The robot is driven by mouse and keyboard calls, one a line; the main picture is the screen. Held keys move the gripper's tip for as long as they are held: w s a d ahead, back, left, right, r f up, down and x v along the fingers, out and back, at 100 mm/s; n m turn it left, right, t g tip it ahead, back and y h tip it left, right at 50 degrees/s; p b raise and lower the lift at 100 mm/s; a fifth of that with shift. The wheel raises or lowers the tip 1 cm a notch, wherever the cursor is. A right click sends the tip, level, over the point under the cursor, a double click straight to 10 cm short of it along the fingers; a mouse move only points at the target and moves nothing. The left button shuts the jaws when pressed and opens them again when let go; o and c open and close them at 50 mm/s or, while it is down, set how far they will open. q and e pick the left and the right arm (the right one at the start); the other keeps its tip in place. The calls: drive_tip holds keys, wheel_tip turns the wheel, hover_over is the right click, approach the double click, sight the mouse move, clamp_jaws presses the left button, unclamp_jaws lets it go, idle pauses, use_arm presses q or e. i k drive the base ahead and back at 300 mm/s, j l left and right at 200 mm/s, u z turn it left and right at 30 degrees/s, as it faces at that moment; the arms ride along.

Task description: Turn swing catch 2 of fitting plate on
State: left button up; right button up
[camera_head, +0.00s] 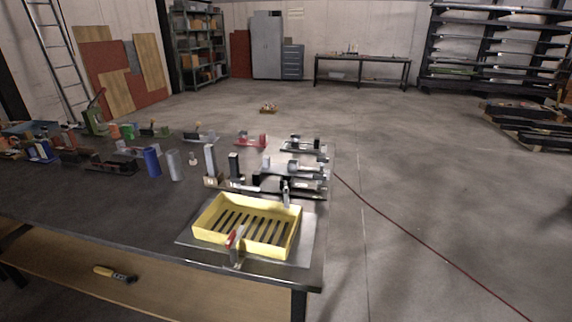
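A yellow slotted tray (265,249) sits on a flat grey plate (307,236) at the table's near right corner. I take this grey plate for the fitting plate. A catch with a red handle (232,238) stands at the tray's front wall, its red part leaning at a slant. A second, dark grey upright catch (286,193) stands at the tray's back wall. I cannot tell which of them is catch 2, nor whether either one bears on the tray's rim. Neither of my grippers shows in the head view.
The dark table (110,215) carries several fixtures behind and left of the tray, with a blue cylinder (152,162) and a grey cylinder (173,165) among them. A yellow-handled tool (106,271) lies on the lower shelf. The floor right of the table is open, crossed by a red cable (420,241).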

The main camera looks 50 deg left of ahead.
sight(285, 191)
drive_tip(key=i+u, duration=0.1)
drive_tip(key=u, duration=0.35)
drive_tip(key=i+j+u, duration=0.1)
drive_tip(key=u, duration=0.3)
drive_tip(key=i+l, duration=0.05)
